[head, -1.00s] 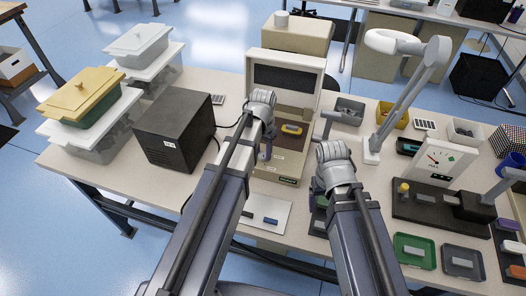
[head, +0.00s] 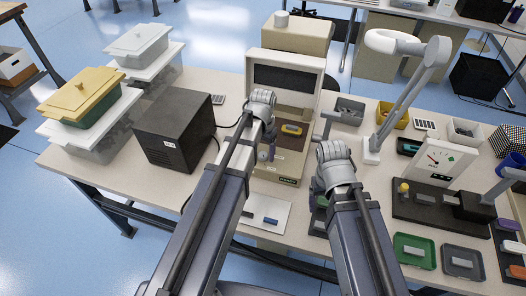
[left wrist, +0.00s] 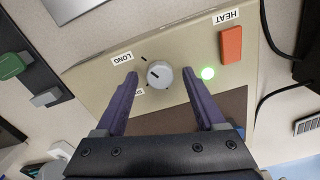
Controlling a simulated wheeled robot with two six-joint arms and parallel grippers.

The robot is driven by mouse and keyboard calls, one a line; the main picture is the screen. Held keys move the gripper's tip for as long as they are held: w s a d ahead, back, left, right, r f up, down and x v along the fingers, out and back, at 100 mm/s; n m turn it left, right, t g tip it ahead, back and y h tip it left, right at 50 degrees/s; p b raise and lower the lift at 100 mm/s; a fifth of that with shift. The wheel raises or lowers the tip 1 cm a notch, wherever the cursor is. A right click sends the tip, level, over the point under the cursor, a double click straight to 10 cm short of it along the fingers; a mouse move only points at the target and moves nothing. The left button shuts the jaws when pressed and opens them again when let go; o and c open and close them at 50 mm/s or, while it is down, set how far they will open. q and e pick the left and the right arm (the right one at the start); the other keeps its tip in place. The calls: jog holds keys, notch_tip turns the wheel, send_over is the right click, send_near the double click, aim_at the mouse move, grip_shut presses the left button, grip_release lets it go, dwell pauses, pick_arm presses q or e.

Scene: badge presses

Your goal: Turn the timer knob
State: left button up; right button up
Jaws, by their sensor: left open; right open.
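The timer knob (left wrist: 160,74) is a round pale grey dial with a dark pointer mark, on the beige front panel (left wrist: 105,62) of the press. A LONG label is beside it; another label is partly hidden by a finger. My left gripper (left wrist: 160,76) is open, its two purple fingers on either side of the knob with gaps visible. In the head view the beige press (head: 257,70) has its lid up, and my left gripper (head: 268,147) is at its front left. My right gripper's wrist (head: 334,165) is to the right of the press; its fingertips are mostly hidden.
An orange HEAT switch (left wrist: 231,45) and a lit green lamp (left wrist: 208,73) are right of the knob. A black box (head: 175,130) stands left of the press. A lamp (head: 405,90), a gauge unit (head: 438,158) and green and grey trays (head: 414,250) are on the right.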

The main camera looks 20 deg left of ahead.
aim_at(263, 154)
pick_arm(q)
jog(key=shift+r+p, duration=3.85)
jog(key=shift+r, duration=0.05)
